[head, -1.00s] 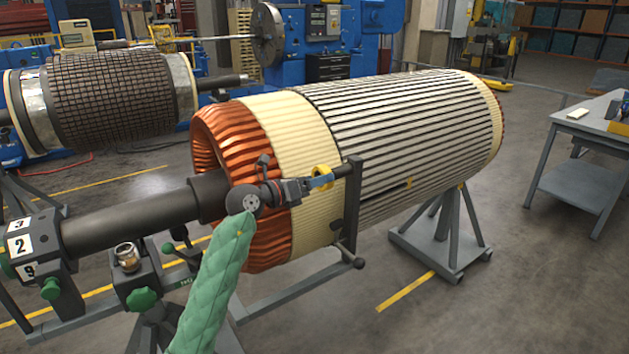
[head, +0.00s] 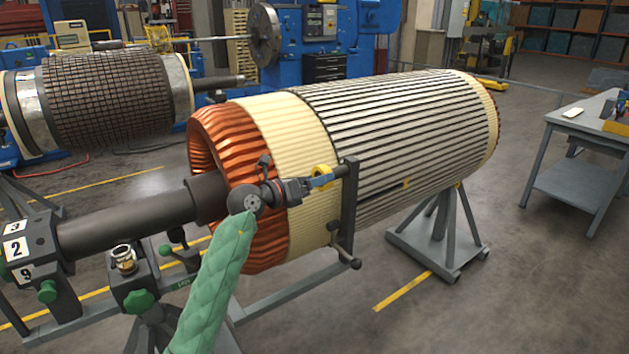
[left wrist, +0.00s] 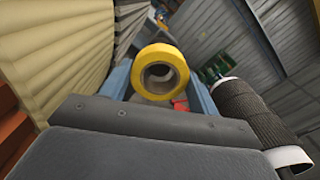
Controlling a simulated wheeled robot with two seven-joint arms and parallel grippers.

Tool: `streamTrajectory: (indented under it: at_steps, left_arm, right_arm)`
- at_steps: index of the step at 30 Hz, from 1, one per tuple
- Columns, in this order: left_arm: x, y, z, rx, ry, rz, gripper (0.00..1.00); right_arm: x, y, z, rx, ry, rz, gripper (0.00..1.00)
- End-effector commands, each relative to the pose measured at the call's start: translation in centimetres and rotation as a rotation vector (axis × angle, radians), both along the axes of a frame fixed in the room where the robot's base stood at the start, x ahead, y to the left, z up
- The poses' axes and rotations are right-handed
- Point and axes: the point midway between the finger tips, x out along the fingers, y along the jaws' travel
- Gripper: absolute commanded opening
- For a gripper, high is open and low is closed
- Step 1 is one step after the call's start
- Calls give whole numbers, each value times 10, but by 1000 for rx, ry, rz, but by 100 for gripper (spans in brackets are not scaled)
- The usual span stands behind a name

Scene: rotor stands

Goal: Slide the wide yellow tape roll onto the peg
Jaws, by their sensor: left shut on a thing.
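The yellow tape roll (head: 321,168) is between the blue fingertips of my left gripper (head: 320,180), which is shut on it. In the left wrist view the roll (left wrist: 141,72) faces the camera end-on, with a brown core and an open hole, one finger on each side. A dark upright post (head: 349,205) stands just right of the gripper in the head view. A short dark peg (head: 338,171) juts left from its top toward the roll. I cannot tell whether the peg's tip is inside the roll. My right gripper is not in view.
The large rotor with copper windings (head: 265,230) and a cream band (head: 295,130) lies close behind my left gripper. A grey table (head: 590,125) is at the right. Floor at lower right is clear.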

Motion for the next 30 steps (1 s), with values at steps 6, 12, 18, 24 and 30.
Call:
streamTrajectory:
  at_steps: [6, 12, 18, 24, 30]
  left_arm:
    - [3, -4, 1, 0, 0, 0, 41]
    - [5, -7, 0, 0, 0, 0, 41]
    - [5, -7, 0, 0, 0, 0, 41]
    - [5, -7, 0, 0, 0, 0, 41]
    - [7, -9, 0, 0, 0, 0, 41]
  right_arm:
    - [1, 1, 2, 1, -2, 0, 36]
    - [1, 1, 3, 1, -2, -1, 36]
    - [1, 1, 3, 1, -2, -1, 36]
    - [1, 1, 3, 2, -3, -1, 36]
    - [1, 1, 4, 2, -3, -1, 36]
